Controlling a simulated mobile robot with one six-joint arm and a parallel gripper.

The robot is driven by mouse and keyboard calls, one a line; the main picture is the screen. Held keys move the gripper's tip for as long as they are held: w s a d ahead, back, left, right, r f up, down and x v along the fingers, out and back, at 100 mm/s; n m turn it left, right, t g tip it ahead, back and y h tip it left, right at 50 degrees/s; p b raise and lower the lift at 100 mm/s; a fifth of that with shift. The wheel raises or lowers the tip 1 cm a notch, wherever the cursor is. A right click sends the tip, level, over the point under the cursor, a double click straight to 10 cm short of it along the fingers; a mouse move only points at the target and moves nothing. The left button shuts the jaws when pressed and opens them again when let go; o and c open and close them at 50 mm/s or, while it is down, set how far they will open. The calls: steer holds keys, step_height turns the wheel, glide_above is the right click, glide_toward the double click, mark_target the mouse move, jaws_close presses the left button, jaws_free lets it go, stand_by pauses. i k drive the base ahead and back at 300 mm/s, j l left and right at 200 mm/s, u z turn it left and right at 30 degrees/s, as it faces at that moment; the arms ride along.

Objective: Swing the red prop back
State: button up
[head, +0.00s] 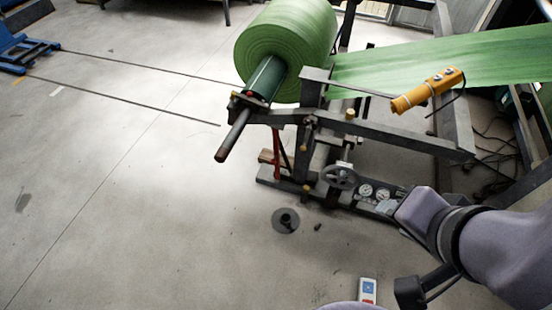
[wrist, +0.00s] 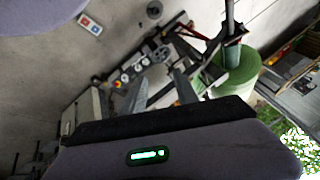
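The red prop (head: 277,152) is a thin upright strut under the near end of the dark arm of the unwind stand (head: 320,120), below the green roll (head: 285,48). Its foot is by the stand's base. In the wrist view a small red strip, likely the prop (wrist: 188,48), shows beyond my fingers. My gripper (wrist: 161,88) shows as two grey fingers standing apart with nothing seen between them. It is apart from the prop. In the head view my arm comes in from the lower right; its fingers cannot be made out there.
A handwheel (head: 340,176) and gauges (head: 375,192) sit between my arm and the prop. A yellow pendant (head: 428,90) hangs above. A round dark disc (head: 286,220) and a white remote (head: 367,290) lie on the floor. The floor at left is mostly clear.

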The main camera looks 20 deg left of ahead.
mark_target(275, 161)
steer(key=i+j, duration=0.2)
steer(key=j, duration=0.15)
steer(key=i+j, duration=0.2)
steer(key=j, duration=0.2)
steer(key=i+j, duration=0.2)
steer(key=j, duration=0.15)
steer(key=i+j, duration=0.2)
steer(key=j, duration=0.15)
steer(key=u, duration=0.05)
